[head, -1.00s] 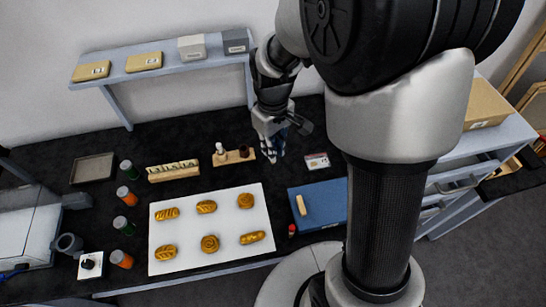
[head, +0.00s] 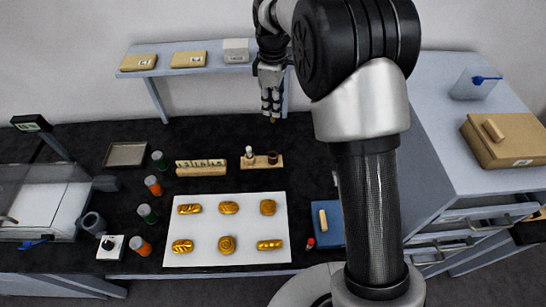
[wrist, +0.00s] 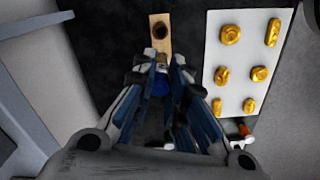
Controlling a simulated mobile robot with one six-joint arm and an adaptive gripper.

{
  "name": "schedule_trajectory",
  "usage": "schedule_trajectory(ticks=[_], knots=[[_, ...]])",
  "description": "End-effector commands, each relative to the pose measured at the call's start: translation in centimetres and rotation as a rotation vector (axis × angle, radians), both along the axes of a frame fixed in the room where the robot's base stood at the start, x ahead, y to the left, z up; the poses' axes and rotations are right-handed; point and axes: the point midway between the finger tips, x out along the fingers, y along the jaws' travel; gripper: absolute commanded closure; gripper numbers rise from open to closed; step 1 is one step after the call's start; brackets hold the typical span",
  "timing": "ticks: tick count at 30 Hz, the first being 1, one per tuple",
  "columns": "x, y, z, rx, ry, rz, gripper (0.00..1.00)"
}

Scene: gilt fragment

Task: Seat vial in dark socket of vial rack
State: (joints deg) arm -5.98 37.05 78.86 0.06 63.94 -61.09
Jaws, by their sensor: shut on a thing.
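The vial rack (head: 262,165) is a small wooden block on the dark worktop, beyond the white sheet. A white-topped vial (head: 249,152) stands at its left, and a dark socket (head: 273,157) shows at its right. In the wrist view, part of the rack (wrist: 160,47) with a dark round opening (wrist: 160,31) lies beyond the fingertips. My gripper (head: 271,108) is shut on a vial, apart from the rack and above or behind it. A small brownish tip (head: 272,120) shows below the fingers. In the wrist view, a blue part (wrist: 161,87) shows between the fingers (wrist: 160,75); the rest is hidden.
A label-marked wooden block (head: 202,168) stands left of the rack. The white sheet (head: 226,221) holds several golden pastries. Several capped bottles (head: 153,186) stand along its left. A blue board (head: 330,232) lies at right. A shelf (head: 190,62) is behind.

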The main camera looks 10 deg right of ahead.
Motion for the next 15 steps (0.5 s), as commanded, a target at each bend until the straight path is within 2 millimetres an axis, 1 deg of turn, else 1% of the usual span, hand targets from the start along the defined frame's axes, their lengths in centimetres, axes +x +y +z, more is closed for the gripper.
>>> schedule_trajectory(ticks=[1, 5, 9, 12, 15], knots=[[0.0, 0.0, -1.2, -0.001, 0.006, 0.005, 1.00], [-0.1, 0.0, -4.6, 0.000, 0.007, 0.005, 1.00], [-0.1, 0.0, -8.4, 0.000, 0.007, 0.003, 1.00], [-0.1, 0.0, -11.0, 0.000, 0.004, 0.003, 1.00], [-0.1, 0.0, -13.2, 0.000, 0.004, 0.002, 1.00]])
